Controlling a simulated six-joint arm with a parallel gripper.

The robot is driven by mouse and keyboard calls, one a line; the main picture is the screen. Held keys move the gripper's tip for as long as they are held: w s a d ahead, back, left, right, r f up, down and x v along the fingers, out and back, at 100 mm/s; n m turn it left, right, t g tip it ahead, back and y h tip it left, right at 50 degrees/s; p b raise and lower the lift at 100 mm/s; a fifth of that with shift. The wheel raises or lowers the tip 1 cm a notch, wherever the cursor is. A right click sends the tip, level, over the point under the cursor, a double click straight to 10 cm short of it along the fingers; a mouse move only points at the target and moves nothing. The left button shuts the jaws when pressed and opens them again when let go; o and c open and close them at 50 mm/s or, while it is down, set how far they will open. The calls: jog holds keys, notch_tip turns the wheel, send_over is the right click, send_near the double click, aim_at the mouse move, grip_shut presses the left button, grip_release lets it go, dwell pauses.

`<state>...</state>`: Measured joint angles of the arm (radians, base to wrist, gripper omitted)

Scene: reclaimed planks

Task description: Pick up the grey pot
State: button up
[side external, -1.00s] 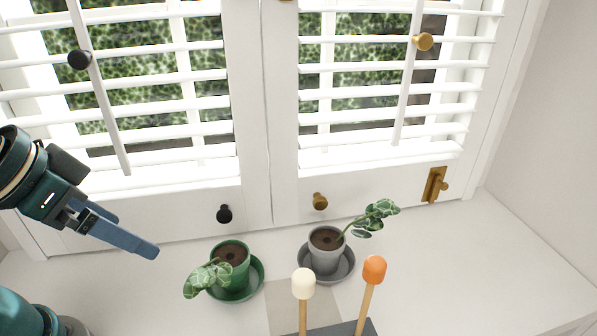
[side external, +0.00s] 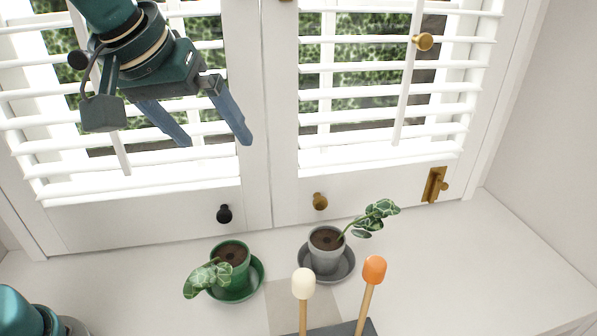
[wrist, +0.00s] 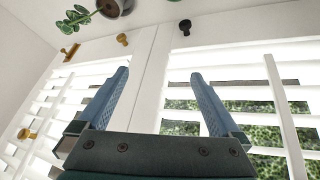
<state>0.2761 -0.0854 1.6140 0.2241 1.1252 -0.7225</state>
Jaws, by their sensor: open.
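The grey pot (side external: 325,256) stands upright on a grey saucer (side external: 346,272) on the white sill, with dark soil and a leafy plant leaning right. In the wrist view the grey pot (wrist: 116,7) is partly cut off at the top edge, its leaves (wrist: 77,15) to the left. My gripper (side external: 217,143) is open and empty, raised in front of the left shutter, above and to the left of the grey pot. Its two blue fingers (wrist: 160,72) are spread apart in the wrist view.
A green pot (side external: 233,272) on a green saucer (side external: 257,286) stands left of the grey pot. A cream-tipped stick (side external: 303,284) and an orange-tipped stick (side external: 374,270) rise from a dark block (side external: 345,328) in front. Shutter knobs (side external: 320,201) project behind. The sill's right side is clear.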

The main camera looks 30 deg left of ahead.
jog(key=w+d+f, duration=0.2)
jog(key=w+d, duration=0.2)
jog(key=d, duration=0.1)
jog(key=m+g, duration=0.2)
send_over(326, 241)
jog(key=s+d, duration=0.1)
jog(key=s, duration=0.2)
notch_tip(326, 241, down, 14)
jog(key=shift+w+d+r, duration=0.1)
jog(key=shift+r, duration=0.15)
jog(key=shift+t, duration=0.3)
jog(key=shift+a+x, duration=0.15)
jog(key=shift+x, duration=1.25)
jog(key=shift+a+x, duration=0.1)
jog(key=shift+x, duration=1.3)
grip_shut()
notch_tip(326, 241, up, 13)
jog(key=shift+w+d+m, duration=0.2)
jog(key=shift+w+m, duration=0.05)
jog(key=shift+m, duration=0.05)
